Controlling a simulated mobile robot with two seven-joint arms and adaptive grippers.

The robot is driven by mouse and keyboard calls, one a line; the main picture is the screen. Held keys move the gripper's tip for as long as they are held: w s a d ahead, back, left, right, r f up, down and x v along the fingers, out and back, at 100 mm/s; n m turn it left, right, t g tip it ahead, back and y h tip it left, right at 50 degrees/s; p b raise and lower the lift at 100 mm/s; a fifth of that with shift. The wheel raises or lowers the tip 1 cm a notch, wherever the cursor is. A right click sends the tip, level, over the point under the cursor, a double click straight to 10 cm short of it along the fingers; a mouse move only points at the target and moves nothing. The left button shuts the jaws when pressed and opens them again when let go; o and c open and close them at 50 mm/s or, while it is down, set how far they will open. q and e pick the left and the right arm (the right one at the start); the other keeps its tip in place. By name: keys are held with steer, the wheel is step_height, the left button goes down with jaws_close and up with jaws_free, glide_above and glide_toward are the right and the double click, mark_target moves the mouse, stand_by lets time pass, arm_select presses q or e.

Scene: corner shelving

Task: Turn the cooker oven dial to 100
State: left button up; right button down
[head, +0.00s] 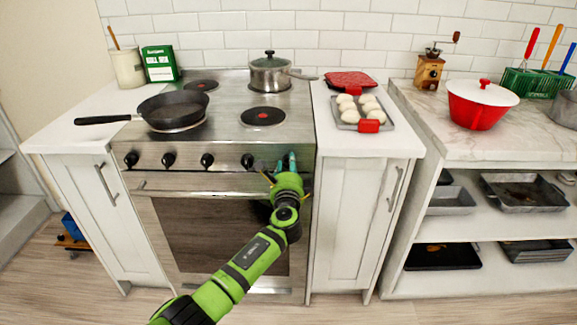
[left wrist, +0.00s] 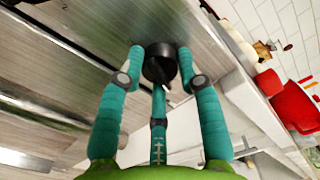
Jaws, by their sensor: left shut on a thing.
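The steel cooker (head: 225,105) stands in the middle of the head view, with a row of black dials on its front panel. My left gripper (head: 283,168), green with teal fingers, is at the right end of that panel and hides the spot behind it. In the left wrist view, the three teal fingers (left wrist: 160,75) of my left gripper are closed around a black dial (left wrist: 160,62). The dial has a pointed grip, but I cannot read any marking or setting on it. My right gripper is not in view.
A black frying pan (head: 172,109) sits on the front left burner, its handle pointing left. A steel pot (head: 269,74) stands on the back right. A tray of buns (head: 343,123) lies on the right counter. The oven door handle (head: 200,191) runs below the panel.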

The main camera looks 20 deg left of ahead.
arm_select(q)
steer(key=shift+r, duration=0.1)
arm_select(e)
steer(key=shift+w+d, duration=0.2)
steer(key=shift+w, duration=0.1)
arm_select(q)
steer(key=o, duration=1.1)
steer(key=shift+o, duration=0.3)
steer(key=v, duration=1.2)
